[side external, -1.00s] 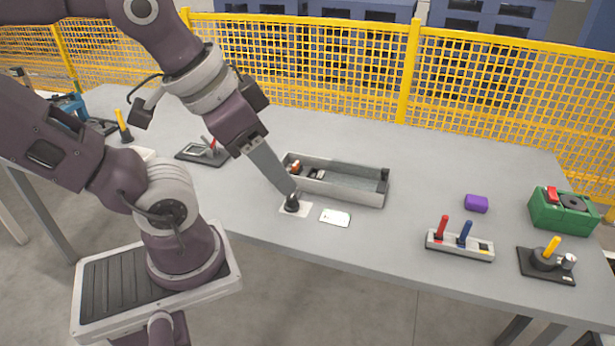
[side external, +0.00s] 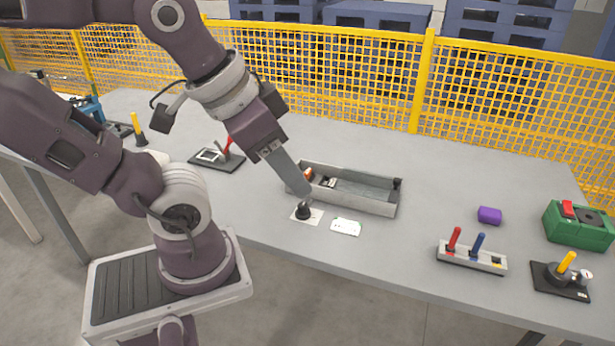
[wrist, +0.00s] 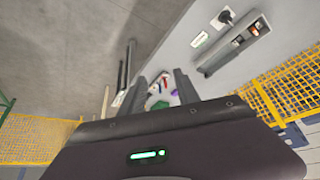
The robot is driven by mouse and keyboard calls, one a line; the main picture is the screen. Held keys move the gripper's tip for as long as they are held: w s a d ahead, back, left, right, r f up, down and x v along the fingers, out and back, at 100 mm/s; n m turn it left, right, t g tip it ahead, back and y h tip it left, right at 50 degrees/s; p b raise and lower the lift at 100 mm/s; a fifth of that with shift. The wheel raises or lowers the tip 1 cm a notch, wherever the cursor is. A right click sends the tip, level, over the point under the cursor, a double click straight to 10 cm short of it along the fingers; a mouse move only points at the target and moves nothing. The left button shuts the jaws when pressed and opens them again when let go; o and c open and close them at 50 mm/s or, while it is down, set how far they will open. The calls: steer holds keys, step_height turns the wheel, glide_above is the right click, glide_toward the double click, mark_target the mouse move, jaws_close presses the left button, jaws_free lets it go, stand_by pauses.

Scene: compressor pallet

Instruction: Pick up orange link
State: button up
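A small orange piece (side external: 307,174), which may be the orange link, lies in the left end of the long grey tray (side external: 350,204). It is partly hidden by the tray wall and too small to make out its shape. In the wrist view the tray (wrist: 215,66) is at the upper right, with a small orange piece (wrist: 254,30) at its far end.
The black knob (side external: 303,211) stands on a white plate, with a white card (side external: 345,227) beside it. At the right are a lever panel (side external: 472,258), a purple block (side external: 489,215), a green box (side external: 578,227) and a yellow-handled switch (side external: 562,278). A yellow fence (side external: 350,80) runs behind.

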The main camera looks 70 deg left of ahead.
steer(key=w+a+f+n+t+y, duration=0.1)
steer(key=w+a+f+n, duration=0.1)
steer(key=w+a, duration=0.45)
steer(key=w+a+f+n+y, duration=0.1)
steer(key=w+a+f, duration=0.15)
steer(key=w, duration=0.75)
steer(key=w+a+f+n+t+y, duration=0.1)
steer(key=w+a+f, duration=0.2)
steer(key=a, duration=0.2)
steer(key=w+a+f+n+y, duration=0.1)
steer(key=w+a+f, duration=0.2)
steer(key=a, duration=0.3)
steer(key=n+t+y, duration=0.2)
steer(key=n+y, duration=0.2)
steer(key=y, duration=0.1)
glide_toward(308, 171)
steer(key=shift+x, duration=1.1)
steer(key=shift+w+a+f+y, duration=0.1)
steer(key=shift+a+y, duration=0.1)
steer(key=shift+y, duration=0.1)
steer(key=x, duration=0.6)
steer(key=shift+w+f, duration=0.2)
steer(key=shift+w, duration=0.05)
jaws_close()
